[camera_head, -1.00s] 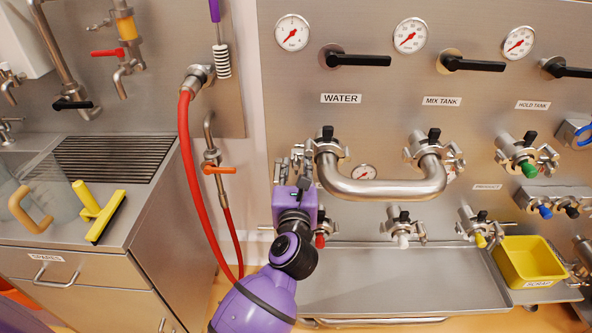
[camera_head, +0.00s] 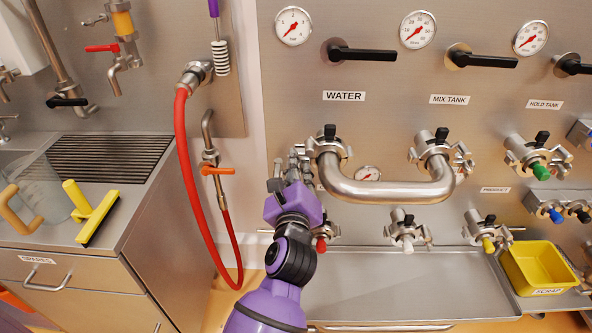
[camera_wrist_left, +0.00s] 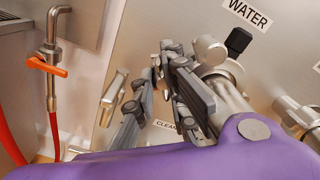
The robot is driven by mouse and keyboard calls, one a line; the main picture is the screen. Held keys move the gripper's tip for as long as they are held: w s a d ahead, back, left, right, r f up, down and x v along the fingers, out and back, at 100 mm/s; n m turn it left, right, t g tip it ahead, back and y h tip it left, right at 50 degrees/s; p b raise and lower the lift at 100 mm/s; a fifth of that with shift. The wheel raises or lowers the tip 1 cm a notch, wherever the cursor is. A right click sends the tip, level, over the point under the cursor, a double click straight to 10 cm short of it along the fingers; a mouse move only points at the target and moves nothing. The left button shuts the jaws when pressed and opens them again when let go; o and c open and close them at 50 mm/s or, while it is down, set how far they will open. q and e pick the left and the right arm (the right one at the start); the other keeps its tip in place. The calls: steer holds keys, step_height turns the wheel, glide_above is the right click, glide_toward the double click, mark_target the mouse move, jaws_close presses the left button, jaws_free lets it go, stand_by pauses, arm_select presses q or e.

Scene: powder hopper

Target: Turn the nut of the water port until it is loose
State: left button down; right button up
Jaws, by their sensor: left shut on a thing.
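The water port (camera_head: 329,158) is a steel clamp under the WATER label, joined to a thick U-shaped pipe (camera_head: 385,190). A black knob (camera_head: 330,131) stands on top of the clamp; it also shows in the left wrist view (camera_wrist_left: 238,41), apart from my fingers. My left gripper (camera_head: 297,163) is at the left side of the clamp, pointing up toward the panel. In the left wrist view its grey fingers (camera_wrist_left: 168,78) are closed together beside the clamp's round metal end (camera_wrist_left: 209,49). They are shut on the nut, which the fingers mostly hide.
A red hose (camera_head: 180,170) and an orange-handled valve (camera_head: 217,171) are left of my arm. A mix tank port (camera_head: 435,155) is at the pipe's other end. Below are a steel tray (camera_head: 410,285) and a yellow scrap bin (camera_head: 538,265).

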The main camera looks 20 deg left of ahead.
arm_select(q)
steer(key=shift+d+r, duration=0.15)
steer(key=shift+d, duration=0.05)
steer(key=shift+r, duration=0.1)
arm_select(e)
steer(key=shift+s+d+f, duration=0.15)
steer(key=shift+d, duration=0.05)
